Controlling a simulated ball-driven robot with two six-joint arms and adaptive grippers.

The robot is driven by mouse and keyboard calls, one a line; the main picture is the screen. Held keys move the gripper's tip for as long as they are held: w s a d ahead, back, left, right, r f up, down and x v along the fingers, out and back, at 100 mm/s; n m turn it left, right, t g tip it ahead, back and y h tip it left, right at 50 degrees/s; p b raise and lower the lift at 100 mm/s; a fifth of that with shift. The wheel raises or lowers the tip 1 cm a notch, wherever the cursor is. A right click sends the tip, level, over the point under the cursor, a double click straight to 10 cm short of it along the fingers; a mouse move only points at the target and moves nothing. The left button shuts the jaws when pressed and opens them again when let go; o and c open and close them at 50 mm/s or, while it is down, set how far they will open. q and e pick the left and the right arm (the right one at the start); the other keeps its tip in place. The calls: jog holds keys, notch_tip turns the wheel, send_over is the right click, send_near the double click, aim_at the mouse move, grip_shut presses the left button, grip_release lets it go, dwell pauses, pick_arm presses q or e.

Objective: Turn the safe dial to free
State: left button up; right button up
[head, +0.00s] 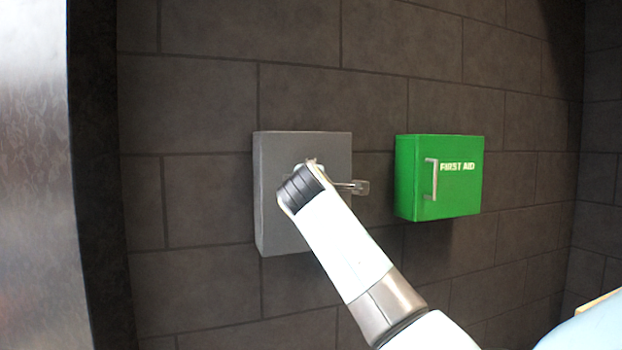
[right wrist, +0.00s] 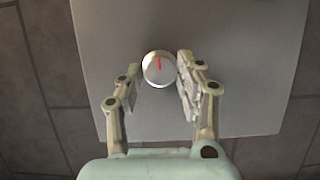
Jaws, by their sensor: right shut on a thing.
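The safe (head: 277,226) is a grey box on the dark tiled wall, left of centre in the head view. Its front panel also fills much of the right wrist view (right wrist: 250,60). The dial (right wrist: 157,66) is a round pale knob with a red mark pointing up in the right wrist view. My right gripper (right wrist: 158,82) is shut on the dial, with a finger at each side of it. In the head view my right arm covers the dial. My left gripper is not in view.
A green first aid box (head: 460,190) with a pale handle hangs on the wall right of the safe. A gap of bare wall (head: 385,120) lies between the two boxes. A pale grey surface (head: 35,180) stands at the far left.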

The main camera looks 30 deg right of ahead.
jog(key=o, duration=1.1)
jog(key=shift+d, duration=0.1)
jog(key=shift+o, duration=0.2)
jog(key=v, duration=1.2)
